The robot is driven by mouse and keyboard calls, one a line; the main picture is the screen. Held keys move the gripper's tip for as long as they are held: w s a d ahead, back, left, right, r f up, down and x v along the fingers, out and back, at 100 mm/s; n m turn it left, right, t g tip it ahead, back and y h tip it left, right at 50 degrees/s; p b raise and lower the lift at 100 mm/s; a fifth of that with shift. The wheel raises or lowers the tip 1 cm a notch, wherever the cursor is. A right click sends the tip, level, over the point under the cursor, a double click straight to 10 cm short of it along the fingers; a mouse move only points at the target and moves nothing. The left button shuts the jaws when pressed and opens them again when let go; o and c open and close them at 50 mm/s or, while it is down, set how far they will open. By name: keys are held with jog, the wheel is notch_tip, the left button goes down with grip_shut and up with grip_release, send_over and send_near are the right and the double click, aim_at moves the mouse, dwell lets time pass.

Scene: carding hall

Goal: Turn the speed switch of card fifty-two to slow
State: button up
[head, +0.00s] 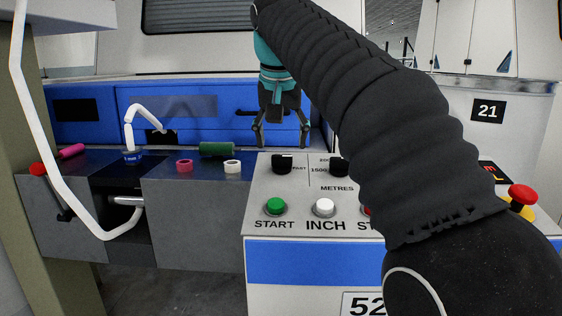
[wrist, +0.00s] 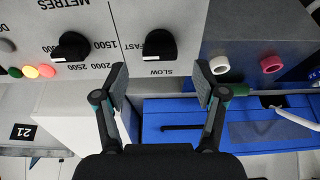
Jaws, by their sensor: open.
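The card fifty-two control panel (head: 262,224) stands in front of me, with a "52" plate on its front. Its black speed switch (head: 282,163) is at the panel's back left. In the wrist view the switch (wrist: 160,45) shows upside down, with FAST lettering partly behind it and SLOW printed at its edge nearer my gripper. I cannot tell surely which word it is set to. My gripper (head: 281,141) is open and empty, just behind and above the switch. In the wrist view my gripper (wrist: 161,82) has its fingers spread either side of the SLOW label, apart from the knob.
A metres knob (wrist: 72,47) sits beside the switch. A green START button (head: 275,206) and white INCH button (head: 324,207) are in front. A red emergency button (head: 522,194) is at the right. Bobbins, including a green one (head: 217,149), lie left of the panel.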

aim_at(282, 157)
jog(key=shift+b+x, duration=0.45)
jog(key=shift+x, duration=1.75)
jog(key=c, duration=1.1)
jog(key=shift+c, duration=0.2)
